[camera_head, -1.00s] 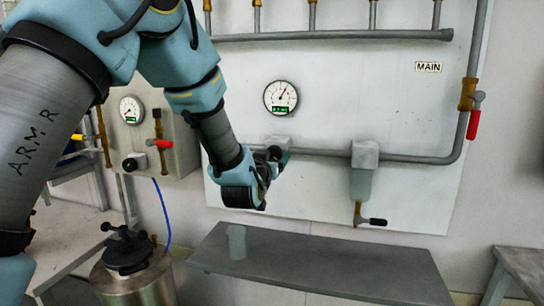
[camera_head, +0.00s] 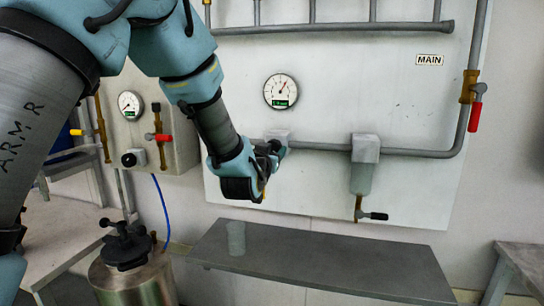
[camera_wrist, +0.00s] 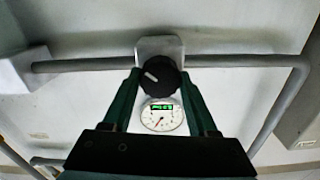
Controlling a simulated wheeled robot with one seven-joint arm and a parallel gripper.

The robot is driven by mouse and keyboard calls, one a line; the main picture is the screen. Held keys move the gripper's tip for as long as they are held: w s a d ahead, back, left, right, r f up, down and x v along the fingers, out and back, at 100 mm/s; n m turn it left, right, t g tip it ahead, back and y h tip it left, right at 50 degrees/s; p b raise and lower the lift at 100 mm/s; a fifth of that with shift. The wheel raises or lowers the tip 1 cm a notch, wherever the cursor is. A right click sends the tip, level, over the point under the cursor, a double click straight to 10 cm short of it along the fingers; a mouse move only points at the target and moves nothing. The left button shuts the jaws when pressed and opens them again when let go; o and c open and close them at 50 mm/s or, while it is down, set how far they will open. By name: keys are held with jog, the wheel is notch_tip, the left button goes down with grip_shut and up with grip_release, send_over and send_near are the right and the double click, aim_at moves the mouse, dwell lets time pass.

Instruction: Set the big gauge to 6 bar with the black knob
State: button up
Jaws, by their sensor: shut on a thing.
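The big gauge (camera_head: 281,91) is a round white dial with a green display on the grey wall panel. Its needle points up and to the right in the head view; the numbers are too small to read. In the wrist view the gauge (camera_wrist: 162,120) appears upside down below the knob. The black knob (camera_wrist: 159,76) has a white mark and sits in front of a grey block on the pipe. My gripper (camera_head: 271,153) is shut on the knob, with one finger on each side of it in the wrist view. It hides most of the knob in the head view.
A filter bowl (camera_head: 363,175) with a small black-handled valve (camera_head: 372,216) hangs to the right. A red-handled valve (camera_head: 477,105) is farther right. A smaller gauge (camera_head: 130,105) sits on a left panel above another black knob (camera_head: 130,159). A grey bench (camera_head: 320,262) stands below.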

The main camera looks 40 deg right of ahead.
jog(key=m+b, duration=0.2)
jog(key=b, duration=0.1)
jog(key=shift+f+m, duration=0.25)
jog(key=shift+m, duration=0.05)
jog(key=shift+r+m+b, duration=0.25)
jog(key=shift+m+b, duration=0.45)
jog(key=shift+b, duration=0.05)
jog(key=o, duration=1.4)
jog(key=b+v, duration=0.3)
jog(key=v, duration=0.7)
jog(key=shift+s+a+b, duration=0.2)
jog(key=shift+a+b, duration=0.15)
jog(key=shift+b, duration=0.05)
